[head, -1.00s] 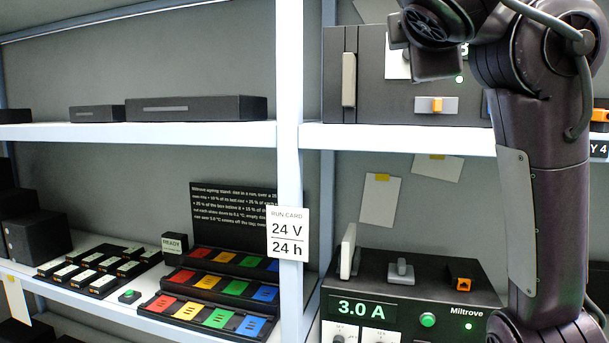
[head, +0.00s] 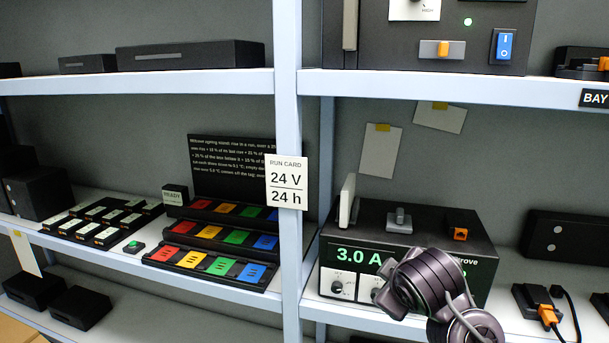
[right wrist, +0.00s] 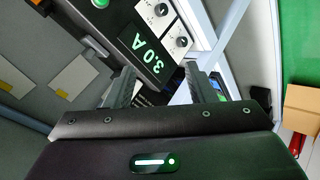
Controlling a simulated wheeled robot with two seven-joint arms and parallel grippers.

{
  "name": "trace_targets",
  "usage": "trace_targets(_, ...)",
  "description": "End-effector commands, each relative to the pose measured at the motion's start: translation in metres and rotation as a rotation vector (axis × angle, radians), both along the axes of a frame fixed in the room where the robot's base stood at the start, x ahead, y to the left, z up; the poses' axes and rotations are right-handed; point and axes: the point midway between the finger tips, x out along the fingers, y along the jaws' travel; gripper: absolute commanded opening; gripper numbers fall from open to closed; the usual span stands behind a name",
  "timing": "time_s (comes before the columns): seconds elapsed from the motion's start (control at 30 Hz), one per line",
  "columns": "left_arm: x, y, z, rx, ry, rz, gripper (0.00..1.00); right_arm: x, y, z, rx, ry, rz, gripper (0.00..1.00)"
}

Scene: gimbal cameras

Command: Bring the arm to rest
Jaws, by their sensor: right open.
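My left gripper is in neither view.
The power supply (head: 450,218) stands behind my arm, and an upright post (head: 290,240) with a run card divides the shelves. Tiered coloured trays (head: 215,240) stand left of it. An orange plug (head: 547,315) with a cable lies at right. Cardboard boxes (right wrist: 302,108) show in the wrist view.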

Motion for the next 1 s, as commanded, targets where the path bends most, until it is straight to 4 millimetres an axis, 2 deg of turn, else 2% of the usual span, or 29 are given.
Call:
trace_targets(0.03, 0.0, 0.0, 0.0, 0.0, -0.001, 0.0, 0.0, -0.017, -0.002, -0.033, 0.045, 0.053, -0.031, 0.5)
trace_targets(0.1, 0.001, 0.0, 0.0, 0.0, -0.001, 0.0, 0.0, -0.04, -0.005, -0.07, 0.112, 0.114, -0.083, 0.5)
trace_targets(0.2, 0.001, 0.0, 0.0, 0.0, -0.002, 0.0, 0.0, -0.079, -0.01, -0.116, 0.198, 0.201, -0.164, 0.5)
trace_targets(0.3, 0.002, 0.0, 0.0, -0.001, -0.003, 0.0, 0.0, -0.118, -0.014, -0.152, 0.269, 0.279, -0.249, 0.5)
trace_targets(0.5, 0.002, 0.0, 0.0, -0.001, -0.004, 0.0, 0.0, -0.177, -0.021, -0.192, 0.356, 0.384, -0.381, 0.5)
trace_targets(0.8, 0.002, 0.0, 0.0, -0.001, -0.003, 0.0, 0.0, -0.24, -0.029, -0.22, 0.426, 0.486, -0.524, 0.5)
trace_targets(0.9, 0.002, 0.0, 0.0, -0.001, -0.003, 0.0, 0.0, -0.254, -0.03, -0.23, 0.44, 0.513, -0.563, 0.5)
trace_targets(1.0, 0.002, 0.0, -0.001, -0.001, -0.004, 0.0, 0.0, -0.244, -0.029, -0.259, 0.435, 0.519, -0.56, 0.5)
